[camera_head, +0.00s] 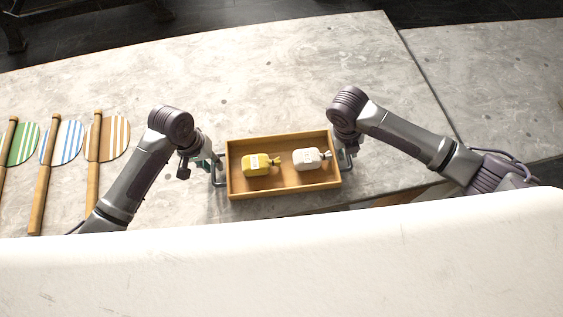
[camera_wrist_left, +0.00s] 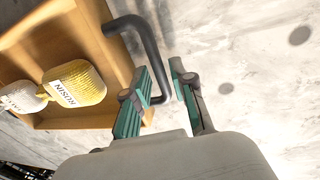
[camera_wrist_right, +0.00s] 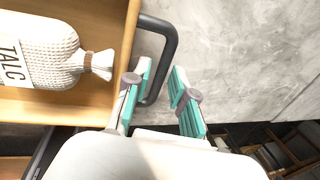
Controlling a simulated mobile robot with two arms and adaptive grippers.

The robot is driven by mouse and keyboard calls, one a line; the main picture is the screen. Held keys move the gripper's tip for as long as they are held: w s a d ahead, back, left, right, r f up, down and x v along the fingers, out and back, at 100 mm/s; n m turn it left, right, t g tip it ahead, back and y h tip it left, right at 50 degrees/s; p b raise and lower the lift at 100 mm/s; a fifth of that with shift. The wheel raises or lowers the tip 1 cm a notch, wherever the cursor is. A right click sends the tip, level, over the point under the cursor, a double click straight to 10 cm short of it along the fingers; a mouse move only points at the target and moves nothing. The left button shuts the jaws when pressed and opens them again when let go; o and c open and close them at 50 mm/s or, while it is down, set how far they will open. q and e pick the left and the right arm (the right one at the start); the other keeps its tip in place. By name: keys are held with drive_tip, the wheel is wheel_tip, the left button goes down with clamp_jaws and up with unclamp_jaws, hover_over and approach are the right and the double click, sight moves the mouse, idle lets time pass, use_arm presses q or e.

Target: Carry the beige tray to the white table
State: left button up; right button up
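The beige tray (camera_head: 285,190) is a shallow wooden box on a grey stone-like surface. It holds a yellow bag (camera_head: 257,165) and a white bag (camera_head: 306,159); in the right wrist view the white bag (camera_wrist_right: 38,52) reads TALC. My left gripper (camera_wrist_left: 164,72) is open, with its fingers on either side of the tray's dark left handle (camera_wrist_left: 148,42). My right gripper (camera_wrist_right: 160,72) is also open, its fingers astride the right handle (camera_wrist_right: 168,38). A gap shows between fingers and handle on both sides. I cannot identify a white table for certain.
Three striped round paddles, green (camera_head: 22,143), blue (camera_head: 63,143) and brown (camera_head: 115,138), lie at the left with wooden rods. The grey surface (camera_head: 250,75) behind the tray is clear. A seam (camera_head: 425,80) divides it on the right.

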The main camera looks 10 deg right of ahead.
use_arm(q)
drive_tip(key=shift+d+f, duration=0.1)
drive_tip(key=shift+f, duration=0.4)
use_arm(e)
drive_tip(key=shift+d+f, duration=0.15)
drive_tip(key=shift+f, duration=0.35)
use_arm(q)
drive_tip(key=c, duration=0.5)
use_arm(e)
drive_tip(key=c, duration=0.4)
use_arm(q)
clamp_jaws()
use_arm(e)
clamp_jaws()
use_arm(q)
drive_tip(key=shift+r, duration=0.1)
use_arm(e)
drive_tip(key=shift+r, duration=0.1)
